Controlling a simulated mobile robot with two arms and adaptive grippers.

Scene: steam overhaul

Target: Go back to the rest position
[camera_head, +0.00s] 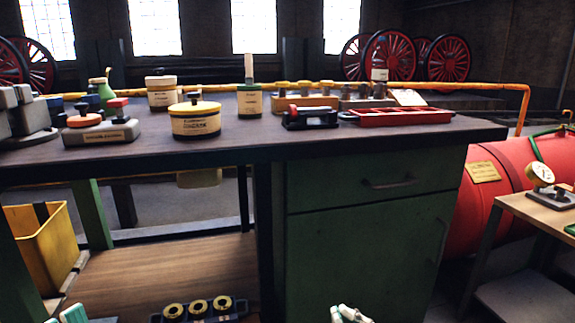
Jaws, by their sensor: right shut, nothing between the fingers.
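My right gripper (348,314) shows at the bottom edge, in front of the green cabinet (365,245). Its pale fingertips are together with nothing between them, and the rest of it is cut off by the frame. A pale teal tip of my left gripper (74,314) shows at the bottom left corner. Too little of it is in view to tell whether it is open or shut. Both grippers are low, below the workbench top (250,140), and appear apart from the bench.
The bench holds a yellow tin (196,122), a red tray (400,116) and several other items. Below are a yellow bin (48,245) and a rack of rings (198,308). A red tank (500,185) and a small table (540,207) stand at right.

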